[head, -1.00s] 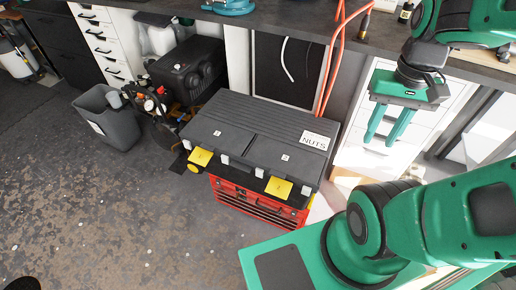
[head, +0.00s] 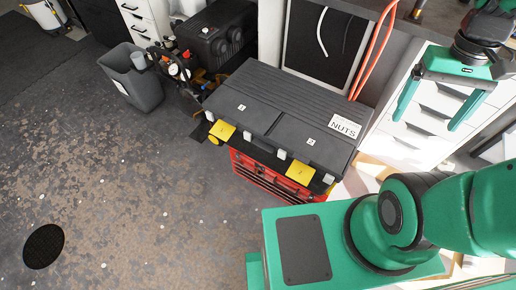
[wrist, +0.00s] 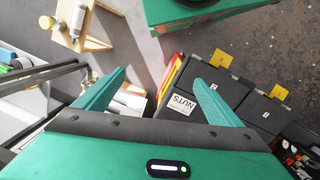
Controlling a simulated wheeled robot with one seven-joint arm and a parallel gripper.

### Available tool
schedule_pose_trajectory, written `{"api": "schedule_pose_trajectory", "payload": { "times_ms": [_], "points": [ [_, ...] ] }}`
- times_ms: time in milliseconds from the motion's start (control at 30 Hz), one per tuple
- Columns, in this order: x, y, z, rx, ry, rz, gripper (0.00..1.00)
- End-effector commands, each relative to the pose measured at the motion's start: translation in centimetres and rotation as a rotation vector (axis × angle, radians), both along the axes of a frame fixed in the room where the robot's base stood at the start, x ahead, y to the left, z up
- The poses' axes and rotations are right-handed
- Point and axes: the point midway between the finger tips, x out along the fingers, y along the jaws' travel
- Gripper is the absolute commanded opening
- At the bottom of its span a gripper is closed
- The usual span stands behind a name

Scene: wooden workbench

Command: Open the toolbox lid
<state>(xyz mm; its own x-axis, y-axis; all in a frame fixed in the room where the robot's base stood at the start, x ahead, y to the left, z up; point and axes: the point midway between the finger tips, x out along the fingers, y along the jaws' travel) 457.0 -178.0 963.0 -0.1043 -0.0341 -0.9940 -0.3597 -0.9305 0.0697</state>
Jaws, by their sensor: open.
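The toolbox (head: 262,92) stands in the middle of the head view, with a dark grey ribbed lid, a "NUTS" label and a red drawer body. Its lid is shut. In the wrist view the toolbox lid (wrist: 212,118) lies at the right, beyond the right finger. My gripper (head: 433,112) is open and empty, up and to the right of the toolbox, fingers pointing down. It also shows in the wrist view (wrist: 160,88), its fingers wide apart, with the right fingertip overlapping the toolbox in the picture.
White drawers (head: 420,125) stand behind my gripper. A black compressor (head: 212,35) and a grey bin (head: 132,78) are left of the toolbox. An orange hose (head: 376,50) hangs behind it. The floor (head: 130,190) in front is mostly clear, with a round dark drain-like disc (head: 43,246).

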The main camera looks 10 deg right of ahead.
Motion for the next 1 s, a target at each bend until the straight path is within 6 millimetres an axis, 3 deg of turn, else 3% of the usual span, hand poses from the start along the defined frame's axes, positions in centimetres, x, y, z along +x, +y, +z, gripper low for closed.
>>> {"api": "schedule_pose_trajectory", "payload": {
  "times_ms": [267,467,700,1000],
  "points": [
    [6.8,2.8,-3.1,-0.091,0.173,0.337,0.89],
    [11.1,6.2,-6.0,-0.181,0.290,0.579,0.89],
    [15.0,11.8,-10.1,-0.317,0.424,0.874,0.89],
    [17.4,20.0,-16.1,-0.533,0.588,1.239,0.89]
  ]
}}
